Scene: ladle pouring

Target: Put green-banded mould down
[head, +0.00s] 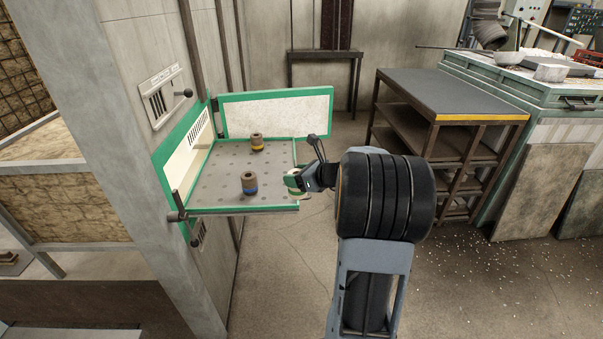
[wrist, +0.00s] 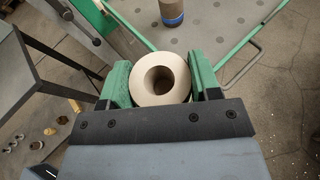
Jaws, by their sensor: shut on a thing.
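My gripper (head: 300,181) is shut on a mould (head: 292,183) at the right edge of the perforated shelf (head: 215,196) in the head view. The held mould is pale with a green band and is partly hidden by my gripper. In the wrist view the mould (wrist: 158,80) shows its round top and dark hole between the green fingers of my gripper (wrist: 161,80). It appears upright. I cannot tell whether it touches the shelf.
A blue-banded mould (head: 249,183) and a yellow-banded mould (head: 257,143) stand on the shelf. A green-framed panel (head: 277,112) rises behind it, and a wall panel closes its left side. The shelf between the moulds and my gripper is bare. A dark table (head: 450,95) stands right.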

